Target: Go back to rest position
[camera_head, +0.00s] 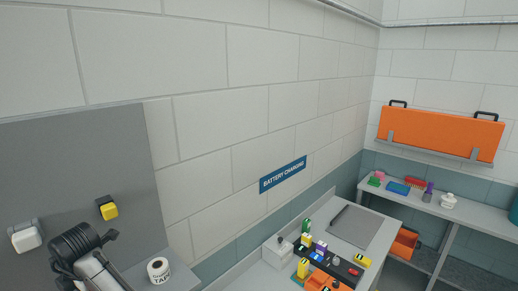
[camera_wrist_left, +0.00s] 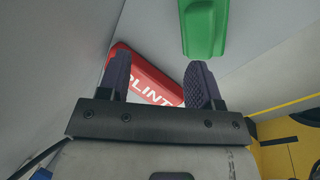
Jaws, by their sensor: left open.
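My left gripper (camera_wrist_left: 160,82) shows in the left wrist view, with its two dark fingers apart and nothing visibly held. A red item with white lettering ending in "LINT" (camera_wrist_left: 146,80) lies beyond and partly between the fingers, partly hidden by them. I cannot tell how far off it is. A green item (camera_wrist_left: 204,28) is above the right finger in that view. I cannot make out either gripper in the head view. My right gripper is in no view.
A grey bench (camera_head: 270,277) carries battery-like items, a white box (camera_head: 278,250) and a grey mat (camera_head: 352,227). A tape roll (camera_head: 159,270) is at lower left beside a black ribbed object (camera_head: 80,248). An orange case (camera_head: 441,133) sits on a wall bracket. Small items line a right shelf (camera_head: 468,212).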

